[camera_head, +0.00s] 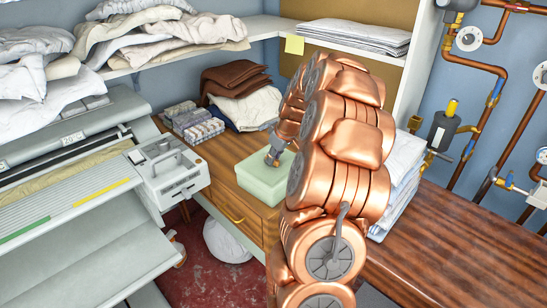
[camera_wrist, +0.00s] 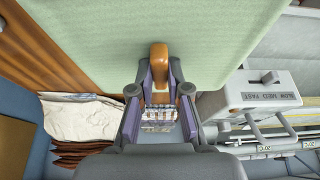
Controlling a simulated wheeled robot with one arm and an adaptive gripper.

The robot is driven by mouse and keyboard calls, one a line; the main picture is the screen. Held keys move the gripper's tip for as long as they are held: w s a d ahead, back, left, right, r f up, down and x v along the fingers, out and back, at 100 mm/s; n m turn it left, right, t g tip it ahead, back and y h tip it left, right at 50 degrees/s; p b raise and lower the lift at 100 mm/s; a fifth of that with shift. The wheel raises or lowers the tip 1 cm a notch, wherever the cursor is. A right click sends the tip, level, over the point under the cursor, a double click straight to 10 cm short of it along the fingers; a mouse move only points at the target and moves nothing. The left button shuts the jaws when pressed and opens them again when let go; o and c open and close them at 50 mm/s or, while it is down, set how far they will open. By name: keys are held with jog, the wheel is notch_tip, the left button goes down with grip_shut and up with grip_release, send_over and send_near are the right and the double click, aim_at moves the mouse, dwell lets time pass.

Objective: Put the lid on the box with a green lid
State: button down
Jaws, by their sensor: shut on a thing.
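A pale green box (camera_head: 258,188) stands on the wooden counter, left of my arm in the head view. Its right side is hidden behind my arm. The green lid (camera_wrist: 110,40) fills the upper part of the wrist view, with an orange-brown knob (camera_wrist: 160,55) on it. My gripper (camera_wrist: 160,68) is shut on this knob, one finger on each side. In the head view my gripper (camera_head: 274,157) is low over the top of the box. I cannot tell whether the lid rests on the box or hangs just above it.
The rotary ironer (camera_head: 75,180) with its control unit (camera_head: 170,172) is at the left. Small packets (camera_head: 192,122) and folded brown and white cloths (camera_head: 240,92) lie behind the box. Folded linen (camera_head: 400,180) is right of my arm. The front right counter (camera_head: 450,245) is clear.

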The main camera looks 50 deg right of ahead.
jog(key=shift+f+b, duration=0.3)
jog(key=shift+b, duration=0.1)
jog(key=c, duration=1.1)
grip_release()
jog(key=shift+o, duration=0.4)
jog(key=o, duration=0.4)
jog(key=shift+o, duration=0.2)
jog(key=shift+r, duration=0.15)
jog(key=shift+r, duration=3.35)
